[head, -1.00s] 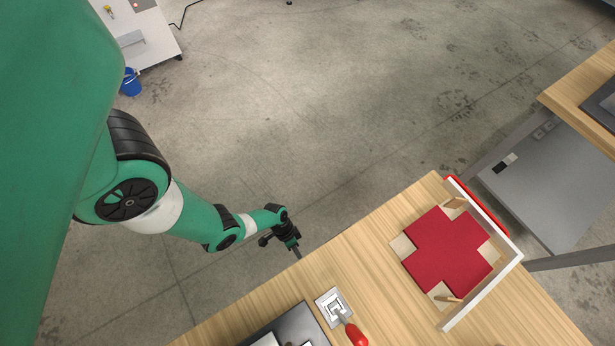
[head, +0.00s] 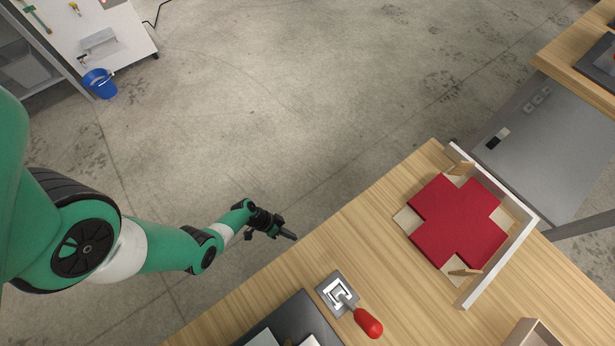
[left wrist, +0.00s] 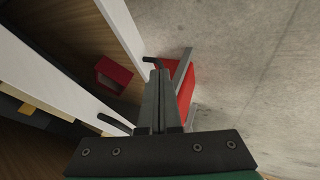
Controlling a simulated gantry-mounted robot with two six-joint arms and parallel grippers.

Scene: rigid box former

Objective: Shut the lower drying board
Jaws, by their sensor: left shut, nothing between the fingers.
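My left gripper (head: 292,237) is shut and empty beside the front edge of the wooden bench in the head view, its fingers pointing right. In the left wrist view the shut fingers (left wrist: 158,82) lie near two white-fronted boards with black handles. One white front (left wrist: 50,75) runs along the left, with its handle near the gripper's base. The other white front (left wrist: 119,32) is further up, its handle just above the fingertips. I cannot tell for certain which is the lower drying board. My right gripper is not in view.
On the bench (head: 385,225) lie a red cross-shaped blank (head: 458,222), a white-walled frame (head: 500,262) and a red-handled lever (head: 367,322). A red part (left wrist: 181,85) stands beyond the fingers in the wrist view. The floor (head: 270,110) beside the bench is clear.

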